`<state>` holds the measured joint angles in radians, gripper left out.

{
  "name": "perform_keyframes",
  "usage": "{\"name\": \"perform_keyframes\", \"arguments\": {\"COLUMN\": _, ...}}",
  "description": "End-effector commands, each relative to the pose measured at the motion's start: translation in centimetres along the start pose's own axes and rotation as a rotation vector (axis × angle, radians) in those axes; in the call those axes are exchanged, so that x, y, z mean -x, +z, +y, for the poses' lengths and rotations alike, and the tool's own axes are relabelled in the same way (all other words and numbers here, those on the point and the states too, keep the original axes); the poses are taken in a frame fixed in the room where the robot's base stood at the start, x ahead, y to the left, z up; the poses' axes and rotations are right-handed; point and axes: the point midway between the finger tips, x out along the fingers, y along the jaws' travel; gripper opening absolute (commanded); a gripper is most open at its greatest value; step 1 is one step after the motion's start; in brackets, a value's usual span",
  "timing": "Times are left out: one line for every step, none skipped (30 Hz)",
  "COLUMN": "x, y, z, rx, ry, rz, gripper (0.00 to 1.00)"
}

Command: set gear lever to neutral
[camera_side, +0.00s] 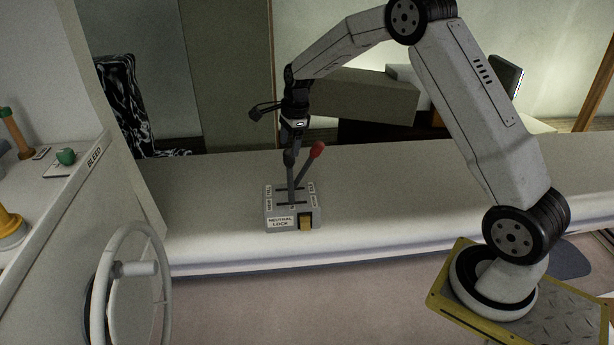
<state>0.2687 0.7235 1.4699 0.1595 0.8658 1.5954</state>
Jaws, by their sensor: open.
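A grey control box (309,213) sits on the pale bench top, with slots and small labels on its top. Its front label reads NEUTRAL LOCK, beside a yellow block (305,222). Two levers rise from the box. The black-knobbed lever (291,180) stands nearly upright; the red-knobbed lever (317,150) leans to the right. Which one is the gear lever is not readable here. My gripper (292,142) is open and points down, right above or around the top of the black knob. Contact with the knob cannot be made out.
A white handwheel (128,270) stands at the front left. A side panel at the left carries a green knob (66,157), a BLEED label and a yellow fitting (9,226). A grey box (365,97) is behind my arm. The bench top around the control box is clear.

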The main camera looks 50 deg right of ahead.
Motion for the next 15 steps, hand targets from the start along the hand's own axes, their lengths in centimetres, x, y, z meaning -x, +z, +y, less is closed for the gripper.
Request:
{"name": "perform_keyframes", "arguments": {"x": 0.8, "y": 0.0, "z": -0.1, "rx": 0.000, "ry": -0.004, "rz": 0.000, "gripper": 0.79}}
{"name": "perform_keyframes", "arguments": {"x": 1.2, "y": 0.0, "z": -0.1, "rx": 0.000, "ry": -0.004, "rz": 0.000, "gripper": 0.79}}
{"name": "perform_keyframes", "arguments": {"x": 1.7, "y": 0.0, "z": 0.0, "rx": -0.001, "ry": -0.003, "rz": 0.000, "gripper": 0.79}}
{"name": "perform_keyframes", "arguments": {"x": 2.0, "y": 0.0, "z": -0.1, "rx": -0.001, "ry": -0.003, "rz": 0.000, "gripper": 0.79}}
{"name": "perform_keyframes", "arguments": {"x": 2.3, "y": 0.0, "z": -0.1, "rx": -0.001, "ry": -0.003, "rz": -0.001, "gripper": 0.79}}
{"name": "perform_keyframes", "arguments": {"x": 2.7, "y": 0.0, "z": -0.1, "rx": -0.001, "ry": -0.004, "rz": -0.001, "gripper": 0.79}}
{"name": "perform_keyframes", "arguments": {"x": 3.0, "y": 0.0, "z": -0.1, "rx": -0.001, "ry": -0.003, "rz": -0.001, "gripper": 0.79}}
{"name": "perform_keyframes", "arguments": {"x": 3.2, "y": 0.0, "z": -0.1, "rx": -0.001, "ry": -0.002, "rz": -0.001, "gripper": 0.79}}
{"name": "perform_keyframes", "arguments": {"x": 3.4, "y": 0.0, "z": 0.0, "rx": -0.001, "ry": -0.002, "rz": -0.001, "gripper": 0.79}}
{"name": "perform_keyframes", "arguments": {"x": 3.6, "y": 0.0, "z": 0.0, "rx": -0.001, "ry": -0.002, "rz": -0.001, "gripper": 0.79}}
{"name": "perform_keyframes", "arguments": {"x": 3.7, "y": 0.0, "z": 0.0, "rx": -0.001, "ry": -0.002, "rz": -0.001, "gripper": 0.79}}
{"name": "perform_keyframes", "arguments": {"x": 3.8, "y": 0.0, "z": 0.0, "rx": -0.001, "ry": -0.002, "rz": -0.001, "gripper": 0.79}}
{"name": "perform_keyframes", "arguments": {"x": 3.8, "y": 0.0, "z": 0.0, "rx": -0.001, "ry": -0.002, "rz": -0.001, "gripper": 0.79}}
{"name": "perform_keyframes", "arguments": {"x": 3.9, "y": 0.0, "z": 0.0, "rx": -0.001, "ry": -0.002, "rz": -0.001, "gripper": 0.79}}
{"name": "perform_keyframes", "arguments": {"x": 3.9, "y": 0.0, "z": 0.0, "rx": -0.001, "ry": -0.002, "rz": -0.001, "gripper": 0.79}}
